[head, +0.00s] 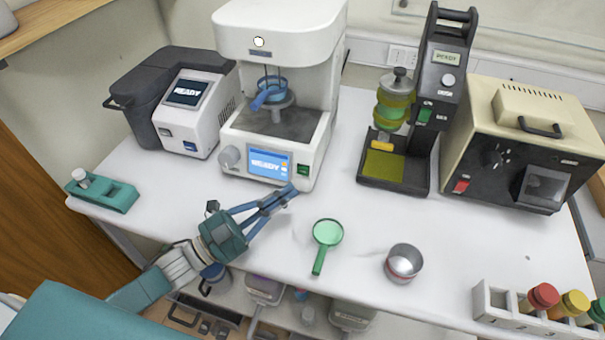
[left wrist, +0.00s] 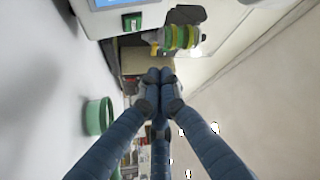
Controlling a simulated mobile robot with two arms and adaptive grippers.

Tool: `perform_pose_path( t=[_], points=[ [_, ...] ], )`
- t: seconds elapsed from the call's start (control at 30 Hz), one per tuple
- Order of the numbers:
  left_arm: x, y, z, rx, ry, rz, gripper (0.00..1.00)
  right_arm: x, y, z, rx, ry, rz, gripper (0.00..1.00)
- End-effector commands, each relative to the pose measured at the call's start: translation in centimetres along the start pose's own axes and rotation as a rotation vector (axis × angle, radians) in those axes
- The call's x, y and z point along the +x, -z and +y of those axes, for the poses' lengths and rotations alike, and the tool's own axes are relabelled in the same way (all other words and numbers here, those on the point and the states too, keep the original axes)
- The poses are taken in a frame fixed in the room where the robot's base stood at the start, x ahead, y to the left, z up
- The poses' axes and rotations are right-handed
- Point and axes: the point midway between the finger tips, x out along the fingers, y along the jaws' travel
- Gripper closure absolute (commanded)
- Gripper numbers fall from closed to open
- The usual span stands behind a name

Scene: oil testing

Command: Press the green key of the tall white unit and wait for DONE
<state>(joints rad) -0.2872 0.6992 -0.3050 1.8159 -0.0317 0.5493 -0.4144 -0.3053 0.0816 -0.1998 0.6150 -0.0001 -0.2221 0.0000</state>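The tall white unit (head: 285,80) stands at the back of the table, with a lit blue screen (head: 268,164) reading READY. Its green key (head: 303,170) is at the right of the screen on the front panel, and it also shows in the left wrist view (left wrist: 132,22). My left gripper (head: 291,190) is just in front of and below the green key, with a small gap seeming to remain. Its blue fingers are drawn together at the tips (left wrist: 158,77) with nothing between them. My right gripper is not in view.
A black tester (head: 440,80), a beige device (head: 530,130) and a white-grey device (head: 190,115) flank the unit. A vial rack (head: 500,306) is front right.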

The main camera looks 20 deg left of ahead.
Motion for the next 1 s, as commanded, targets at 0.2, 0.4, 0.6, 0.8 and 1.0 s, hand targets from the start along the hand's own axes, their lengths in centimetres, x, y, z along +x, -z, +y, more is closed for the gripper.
perform_pose_path(
  t=[0.2, 0.4, 0.6, 0.8, 1.0],
  points=[
    [2.2, -2.5, 0.3, 0.003, 0.002, 0.001, 1.00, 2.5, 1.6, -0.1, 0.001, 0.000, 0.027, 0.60],
    [3.6, -3.9, 0.2, 0.001, 0.001, 0.001, 1.00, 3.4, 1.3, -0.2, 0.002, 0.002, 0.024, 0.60],
    [4.1, -4.3, 0.0, 0.000, 0.000, -0.001, 1.00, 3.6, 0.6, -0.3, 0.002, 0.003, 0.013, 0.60],
    [4.1, -4.3, 0.0, -0.001, 0.000, -0.001, 1.00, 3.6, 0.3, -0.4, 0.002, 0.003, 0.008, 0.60],
    [4.1, -4.3, 0.0, -0.001, 0.000, -0.001, 1.00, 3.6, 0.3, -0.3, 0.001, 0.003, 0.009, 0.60]
  ],
)
